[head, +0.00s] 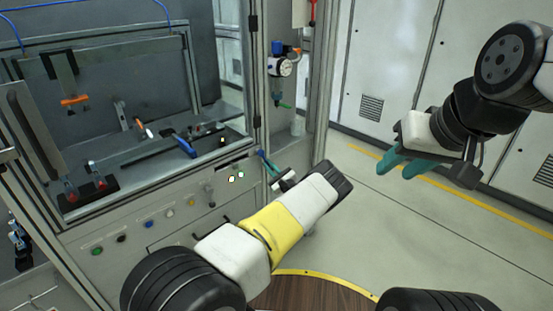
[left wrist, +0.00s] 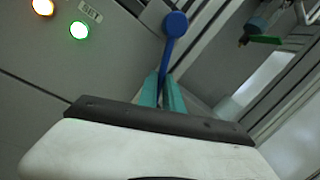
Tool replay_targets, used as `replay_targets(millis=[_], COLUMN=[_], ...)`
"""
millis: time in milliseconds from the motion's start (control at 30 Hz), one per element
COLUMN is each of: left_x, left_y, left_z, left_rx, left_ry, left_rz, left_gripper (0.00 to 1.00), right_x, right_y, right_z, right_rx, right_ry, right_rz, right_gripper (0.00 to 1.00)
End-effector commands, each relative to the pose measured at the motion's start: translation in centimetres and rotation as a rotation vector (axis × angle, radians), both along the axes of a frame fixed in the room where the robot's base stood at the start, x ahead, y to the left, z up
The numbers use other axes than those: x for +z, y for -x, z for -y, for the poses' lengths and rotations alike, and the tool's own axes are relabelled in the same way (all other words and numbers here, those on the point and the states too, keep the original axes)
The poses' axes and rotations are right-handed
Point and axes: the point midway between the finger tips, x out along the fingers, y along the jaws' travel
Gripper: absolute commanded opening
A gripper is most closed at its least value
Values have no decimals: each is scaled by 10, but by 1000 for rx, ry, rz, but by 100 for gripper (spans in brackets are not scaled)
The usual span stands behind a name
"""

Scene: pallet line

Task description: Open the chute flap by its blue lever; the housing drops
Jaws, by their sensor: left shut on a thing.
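The blue lever (left wrist: 176,24) has a round knob on a thin shaft and stands at the front right of the machine. It also shows, small, in the head view (head: 261,153). My left gripper (left wrist: 163,82) has teal fingers closed on the lower part of its shaft; the knob sticks out beyond the fingertips. In the head view my left gripper (head: 270,168) is at the machine's right front corner. My right gripper (head: 402,164) hangs in the air at the right, its teal fingers apart and empty. I cannot make out the chute flap or the housing.
The machine's front panel (head: 160,220) carries several buttons and lit lamps. Inside its frame are fixtures and a blue-handled clamp (head: 186,146). A pressure gauge (head: 280,67) hangs on the right post. Grey cabinets (head: 390,60) stand behind. The floor (head: 400,230) at the right is clear.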

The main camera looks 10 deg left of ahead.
Motion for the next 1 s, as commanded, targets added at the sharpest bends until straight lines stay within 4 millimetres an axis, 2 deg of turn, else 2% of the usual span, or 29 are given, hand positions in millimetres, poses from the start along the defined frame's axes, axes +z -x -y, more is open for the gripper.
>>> replay_targets(millis=[267, 300, 367, 400, 733, 1000], left_x=[1, 1, 1, 1, 0, -7], left_y=[-1, -1, -1, -1, 1, 29], left_z=[2, 2, 2, 1, 3, 32], left_rx=[-4, -4, -4, -3, -3, -5], left_ry=[2, 3, 2, 3, 1, 1], left_rz=[3, 3, 3, 2, 1, -1], left_gripper=[0, 18, 29, 31, 31, 31], right_x=[0, 0, 0, 0, 0, 0], right_y=[0, 0, 0, 0, 0, 0], right_z=[0, 0, 0, 0, 0, 0], right_rx=[0, 0, 0, 0, 0, 0], right_ry=[0, 0, 0, 0, 0, 0], right_rz=[0, 0, 0, 0, 0, 0], right_gripper=[36, 36, 36, 36, 36, 36])
